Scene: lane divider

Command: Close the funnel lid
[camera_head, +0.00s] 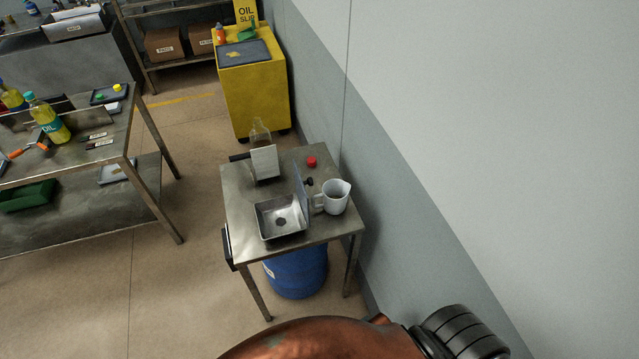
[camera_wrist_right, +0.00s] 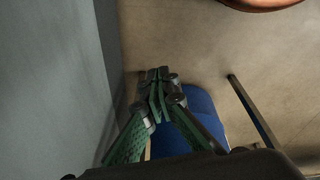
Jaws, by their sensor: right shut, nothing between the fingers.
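The square metal funnel (camera_head: 281,220), with a dark drain in its floor, sits on the small steel table in the head view. Its grey lid (camera_head: 301,194) stands upright along the funnel's right side, so the funnel is open. A dark knob (camera_head: 309,182) shows on the lid's right side. My right gripper (camera_wrist_right: 158,76) shows in the wrist view with its green fingers together and nothing between them. It is apart from the funnel and lid, which are not in the wrist view. My left gripper is in neither view.
A white measuring jug (camera_head: 336,197) stands close to the lid's right. A red cap (camera_head: 311,161) and a clear bottle (camera_head: 260,133) behind a white card are farther back. A blue drum (camera_head: 297,273) is below the table. The wall is close on the right.

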